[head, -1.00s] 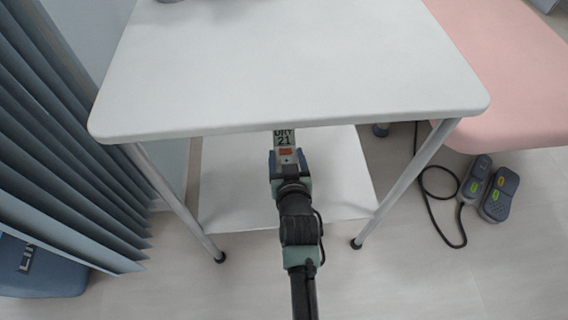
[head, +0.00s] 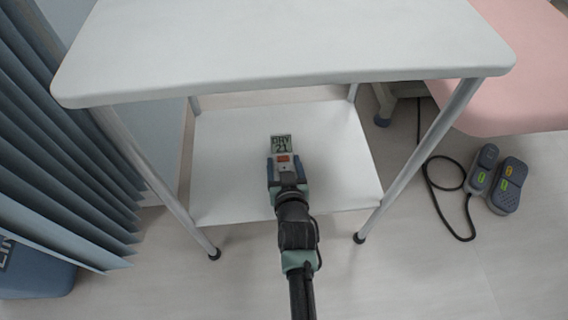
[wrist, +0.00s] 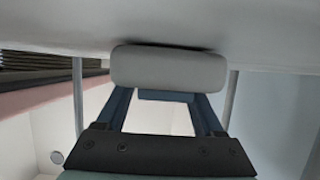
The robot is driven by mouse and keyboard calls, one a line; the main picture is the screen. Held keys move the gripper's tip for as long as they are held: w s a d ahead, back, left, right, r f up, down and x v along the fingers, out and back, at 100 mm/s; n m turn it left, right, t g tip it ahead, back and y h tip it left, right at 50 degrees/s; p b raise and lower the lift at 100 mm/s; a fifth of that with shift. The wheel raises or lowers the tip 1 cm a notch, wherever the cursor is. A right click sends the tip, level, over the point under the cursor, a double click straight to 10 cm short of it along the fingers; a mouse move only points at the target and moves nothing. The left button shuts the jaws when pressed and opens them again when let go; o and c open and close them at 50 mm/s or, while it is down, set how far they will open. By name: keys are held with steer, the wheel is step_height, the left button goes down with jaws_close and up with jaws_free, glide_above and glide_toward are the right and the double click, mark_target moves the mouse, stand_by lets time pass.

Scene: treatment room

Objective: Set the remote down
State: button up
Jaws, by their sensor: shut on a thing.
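The remote (head: 282,146) has a lit screen reading "DRY 21" and an orange button. My gripper (head: 286,164) is shut on its near end. In the head view the remote appears over the lower shelf (head: 230,125) of a white table, screen facing up. In the wrist view the remote (wrist: 168,70) shows as a pale grey rounded block between the two blue fingers of my gripper (wrist: 165,97). A pale surface fills the top of that view, with a dark shadow along the remote's edge. I cannot tell whether they touch.
The white tabletop (head: 280,40) overhangs the shelf, with slim metal legs (head: 425,155) at the corners. The visible shelf around the remote is bare. A blue-grey curtain (head: 60,140) hangs left. A pink bed (head: 530,70) and a corded foot pedal (head: 508,185) are right.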

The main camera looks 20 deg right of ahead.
steer(key=o, duration=1.5)
steer(key=shift+f, duration=0.1)
steer(key=shift+r, duration=0.2)
steer(key=p+v, duration=0.7)
steer(key=v, duration=0.4)
steer(key=shift+s+r, duration=0.1)
steer(key=shift+s+a, duration=0.1)
steer(key=shift+s, duration=0.25)
